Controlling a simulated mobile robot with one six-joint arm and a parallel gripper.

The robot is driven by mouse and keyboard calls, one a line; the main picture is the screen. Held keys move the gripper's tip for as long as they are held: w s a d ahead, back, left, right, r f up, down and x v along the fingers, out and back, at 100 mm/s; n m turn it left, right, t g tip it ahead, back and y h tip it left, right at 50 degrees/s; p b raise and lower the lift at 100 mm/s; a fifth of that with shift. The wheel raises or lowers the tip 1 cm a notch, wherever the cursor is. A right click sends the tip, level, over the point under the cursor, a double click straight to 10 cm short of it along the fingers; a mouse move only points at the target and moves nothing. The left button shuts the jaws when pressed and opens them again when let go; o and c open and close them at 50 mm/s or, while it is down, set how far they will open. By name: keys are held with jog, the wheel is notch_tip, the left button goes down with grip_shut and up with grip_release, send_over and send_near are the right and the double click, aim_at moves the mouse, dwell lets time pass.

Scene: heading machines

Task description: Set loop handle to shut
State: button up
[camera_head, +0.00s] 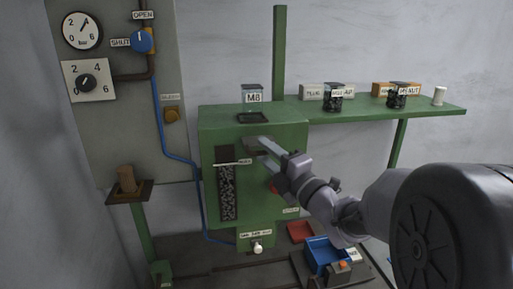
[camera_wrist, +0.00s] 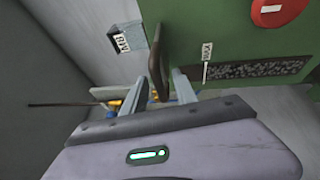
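No handle in view is labelled as a loop. The one marked OPEN and SHUT is a round blue handle (camera_head: 143,40) on a brown pipe on the grey panel, upper left in the head view. Its white mark looks about upright, toward the OPEN label (camera_head: 143,15); the SHUT label (camera_head: 120,43) is at its left. My gripper (camera_head: 261,151) is open and empty in front of the green machine, well to the right of and below the blue handle. In the wrist view my gripper (camera_wrist: 157,92) shows two spread fingers, with a dark brown piece beyond them.
The green machine (camera_head: 210,135) carries a clear M8 box (camera_head: 253,97) and a window of small parts (camera_head: 227,195). A green shelf (camera_head: 430,109) with jars extends right. Gauges (camera_head: 82,30) are beside the handle. A wooden block (camera_head: 127,180) stands on a stand at left.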

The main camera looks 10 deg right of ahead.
jog(key=shift+a, duration=0.1)
grip_shut()
dwell(1.4)
